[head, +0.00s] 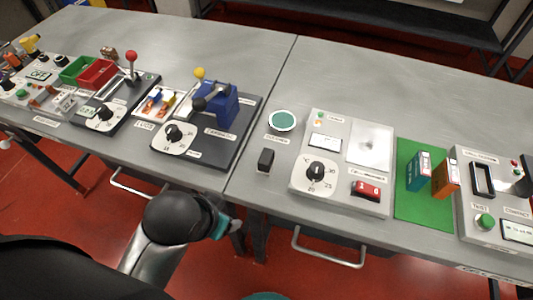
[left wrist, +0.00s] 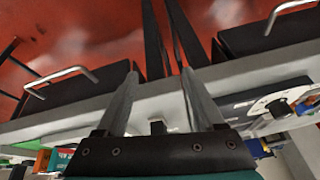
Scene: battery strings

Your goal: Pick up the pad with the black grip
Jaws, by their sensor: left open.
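A small dark upright block (head: 265,160), seemingly the pad with the black grip, stands on the grey bench near its front edge, just left of the control panel. Its lower part is hard to make out. In the left wrist view, a small dark block (left wrist: 158,128) shows between the finger bases, beyond the gripper body. My left gripper (head: 238,240) is in front of the bench edge, apart from the block. Its two fingers (left wrist: 160,78) are spread and empty in the left wrist view. My right gripper does not show.
A round green disc in a white rim (head: 282,120) lies behind the block. A white panel with a dial (head: 335,195) stands to the right, a black-based lever unit (head: 225,150) to the left. A drawer handle (head: 325,250) juts from the bench front. The bench's back area is clear.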

